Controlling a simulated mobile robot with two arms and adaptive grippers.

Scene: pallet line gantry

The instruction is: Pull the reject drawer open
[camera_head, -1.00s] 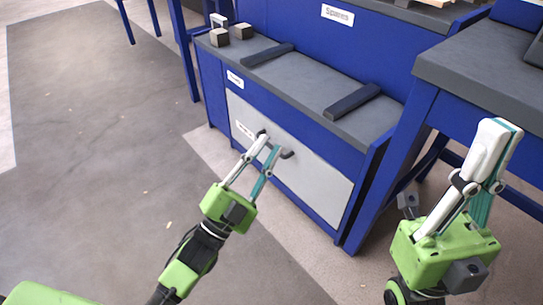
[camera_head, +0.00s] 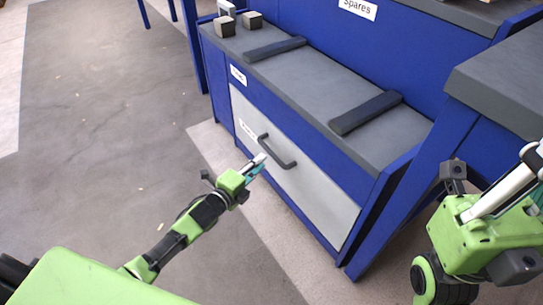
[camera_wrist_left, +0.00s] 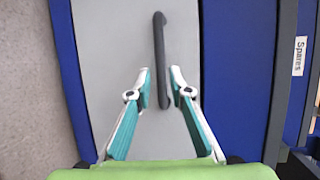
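The reject drawer (camera_head: 318,188) is a light grey front panel low in the blue cabinet, and it looks flush with the frame. Its dark bar handle (camera_head: 277,152) stands across the front and shows whole in the head view. My left gripper (camera_head: 260,162) is just below and left of the handle there. In the left wrist view, its open fingers (camera_wrist_left: 160,82) are apart on either side of the handle (camera_wrist_left: 158,50), with nothing held. I cannot tell the depth between fingertips and handle. My right gripper (camera_head: 530,175) is at the right edge, partly cut off.
The cabinet's grey top (camera_head: 310,85) carries two dark bars (camera_head: 366,112) and small blocks (camera_head: 252,20). A "Spares" label (camera_head: 357,8) is on the blue panel behind. A dark-topped table (camera_head: 505,85) stands at right. Floor left of the cabinet is clear.

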